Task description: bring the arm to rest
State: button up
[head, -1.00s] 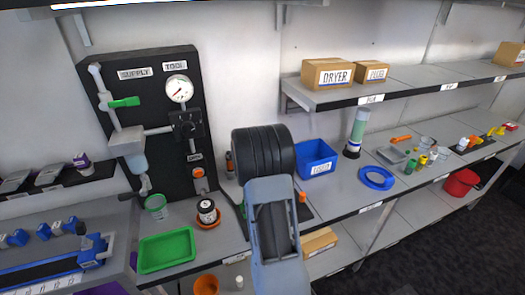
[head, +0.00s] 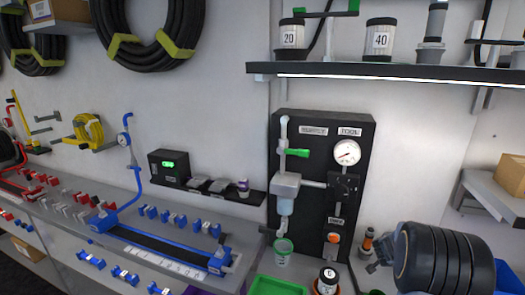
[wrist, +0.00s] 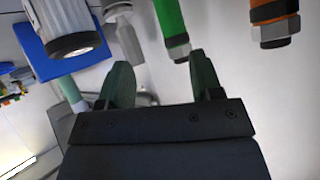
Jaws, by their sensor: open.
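My gripper (wrist: 162,80) shows in the wrist view with its two dark green fingers apart and nothing between them. My black, rounded arm part (head: 440,260) is at the lower right of the head view, in front of the shelf area. It hides part of the bench there. In the wrist view a green cylinder with a metal end (wrist: 171,28) shows beyond the fingers. An orange cylinder with a dark end (wrist: 274,20) is at the upper right. Whether the fingers touch anything is not clear, but they look apart from both.
The black supply panel (head: 358,130) with its gauge (head: 347,152) stands left of my arm. A green cup (head: 283,252), green tray (head: 277,287) and dark jar (head: 326,281) sit below. An upper shelf (head: 385,73) overhangs. A blue bin (head: 510,277) is partly hidden.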

jog(key=s+a+r+n+y, duration=0.1)
jog(key=s+a+n+y, duration=0.2)
jog(key=a, duration=0.6)
jog(key=s+a+n+y, duration=0.1)
jog(key=a+n+y, duration=0.1)
jog(key=a+y, duration=0.5)
jog(key=s+a+r+n+g, duration=0.1)
jog(key=s+a+r+n, duration=0.1)
jog(key=s+a, duration=0.3)
jog(key=s+a+r+n+g, duration=0.1)
jog(key=s+a+r+n, duration=0.2)
jog(key=s, duration=0.4)
jog(key=s+a+r+n+h, duration=0.1)
jog(key=s+a+r+n, duration=0.1)
jog(key=s+a+r, duration=0.2)
jog(key=s+a, duration=0.2)
jog(key=a, duration=0.2)
jog(key=shift+s+g, duration=0.15)
jog(key=shift+g, duration=0.25)
